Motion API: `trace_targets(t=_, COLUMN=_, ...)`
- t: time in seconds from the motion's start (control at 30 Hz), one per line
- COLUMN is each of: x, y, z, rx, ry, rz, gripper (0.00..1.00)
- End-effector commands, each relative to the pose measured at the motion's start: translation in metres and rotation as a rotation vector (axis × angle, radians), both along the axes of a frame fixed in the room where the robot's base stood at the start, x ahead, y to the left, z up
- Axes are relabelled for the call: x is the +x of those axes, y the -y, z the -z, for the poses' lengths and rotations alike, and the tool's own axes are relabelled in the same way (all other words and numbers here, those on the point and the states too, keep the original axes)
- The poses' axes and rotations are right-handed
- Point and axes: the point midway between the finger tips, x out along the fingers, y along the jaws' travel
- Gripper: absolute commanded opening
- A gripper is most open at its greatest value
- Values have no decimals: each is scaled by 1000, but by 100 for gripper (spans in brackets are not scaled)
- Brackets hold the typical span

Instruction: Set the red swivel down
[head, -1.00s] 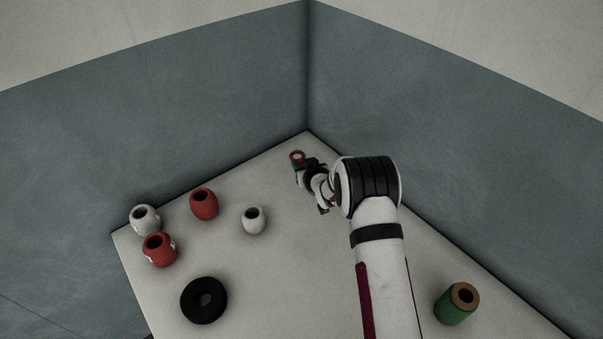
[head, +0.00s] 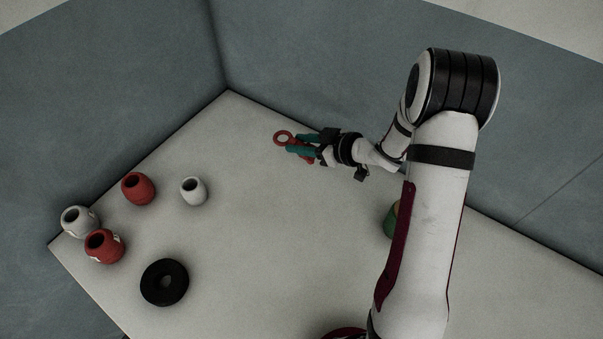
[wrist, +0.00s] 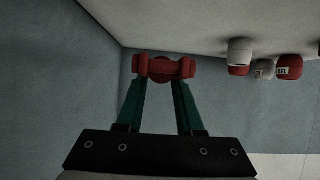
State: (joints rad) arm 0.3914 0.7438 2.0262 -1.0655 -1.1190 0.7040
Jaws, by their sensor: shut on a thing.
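The red swivel (head: 284,138) has a ring at its end and is held out toward the back corner of the table (head: 260,260) in the head view. My gripper (head: 302,146) has teal fingers and is shut on the swivel. In the wrist view the swivel (wrist: 164,68) lies across the tips of my gripper's two fingers (wrist: 162,92). The swivel's ring sticks out past the fingertips in the head view. I cannot tell how high the swivel is above the table.
At the left stand a white float (head: 80,222), two red floats (head: 138,189) (head: 104,246) and a smaller white float (head: 193,191). A black ring (head: 164,283) lies in front of them. A green spool (head: 391,221) is partly behind my arm. The table's middle is clear.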

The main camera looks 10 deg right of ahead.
Motion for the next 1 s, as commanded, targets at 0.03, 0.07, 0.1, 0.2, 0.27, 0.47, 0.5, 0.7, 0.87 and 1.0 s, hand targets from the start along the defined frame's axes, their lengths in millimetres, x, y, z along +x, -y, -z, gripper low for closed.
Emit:
trace_targets(t=0.03, x=-6, y=1, z=5, rx=5, ry=-5, rz=-13, gripper=0)
trace_targets(t=0.07, x=-9, y=1, z=12, rx=8, ry=-7, rz=-19, gripper=0)
trace_targets(t=0.1, x=-10, y=1, z=22, rx=9, ry=-9, rz=-24, gripper=0)
trace_targets(t=0.2, x=-10, y=0, z=44, rx=8, ry=-7, rz=-26, gripper=0)
trace_targets(t=0.27, x=-10, y=0, z=54, rx=8, ry=-5, rz=-25, gripper=0)
trace_targets(t=0.47, x=-9, y=0, z=94, rx=7, ry=-5, rz=-24, gripper=0)
trace_targets(t=0.5, x=-9, y=0, z=98, rx=7, ry=-4, rz=-23, gripper=0)
trace_targets(t=0.7, x=-9, y=0, z=99, rx=5, ry=-1, rz=-24, gripper=0)
trace_targets(t=0.87, x=-9, y=0, z=102, rx=6, ry=-3, rz=-24, gripper=0)
trace_targets(t=1.0, x=-9, y=0, z=103, rx=5, ry=-4, rz=-24, gripper=59)
